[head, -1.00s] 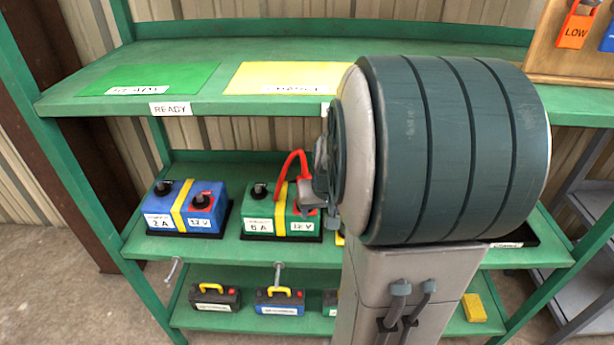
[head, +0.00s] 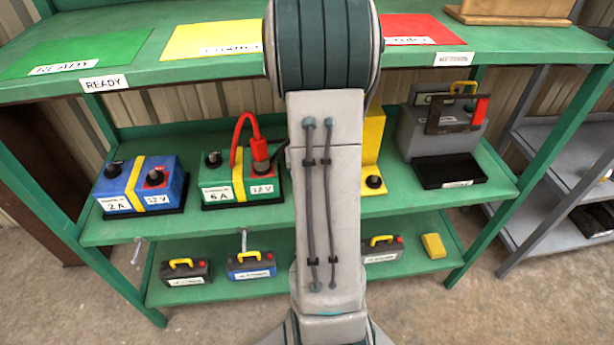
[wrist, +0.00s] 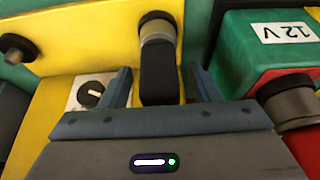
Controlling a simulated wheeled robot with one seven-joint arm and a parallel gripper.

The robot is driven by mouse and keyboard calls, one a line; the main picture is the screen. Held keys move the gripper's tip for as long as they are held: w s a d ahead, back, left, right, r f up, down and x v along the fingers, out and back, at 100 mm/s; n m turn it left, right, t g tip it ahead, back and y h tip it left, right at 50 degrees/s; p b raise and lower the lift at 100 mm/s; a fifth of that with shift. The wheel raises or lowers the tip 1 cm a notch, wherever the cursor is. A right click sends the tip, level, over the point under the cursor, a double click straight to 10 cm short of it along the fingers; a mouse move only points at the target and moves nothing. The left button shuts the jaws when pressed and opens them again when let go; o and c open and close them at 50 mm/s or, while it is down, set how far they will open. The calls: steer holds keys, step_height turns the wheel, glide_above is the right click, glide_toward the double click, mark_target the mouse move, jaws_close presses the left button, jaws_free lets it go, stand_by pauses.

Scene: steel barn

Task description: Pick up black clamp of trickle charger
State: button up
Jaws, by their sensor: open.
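The black clamp (wrist: 158,72), a dark block with a grey round top, stands against the yellow trickle charger (wrist: 75,40) in the wrist view. My gripper (wrist: 159,78) is open, with one finger on each side of the clamp; I cannot tell whether they touch it. The charger also shows in the head view (head: 374,140), partly hidden behind my arm, which also hides my gripper there. A red clamp (head: 259,152) with a red cable is at the right terminal of the green battery (head: 222,178).
The green battery's corner (wrist: 262,45) and a dark cylinder on red (wrist: 292,100) lie close to the right of my gripper. A dial (wrist: 90,94) is by the left finger. A blue battery (head: 140,185) and grey machine (head: 440,130) share the shelf, under an upper shelf (head: 150,85).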

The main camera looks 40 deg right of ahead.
steer(key=shift+f, duration=0.1)
jaws_close()
steer(key=shift+w+r, duration=0.1)
steer(key=shift+r, duration=0.45)
steer(key=v, duration=0.3)
steer(key=shift+d+r+p, duration=0.35)
steer(key=shift+r, duration=0.05)
steer(key=s+r+p, duration=0.2)
steer(key=s+r, duration=0.7)
steer(key=s, duration=0.1)
steer(key=shift+s+a+r, duration=0.25)
steer(key=shift+s+r, duration=0.05)
steer(key=shift+s, duration=0.1)
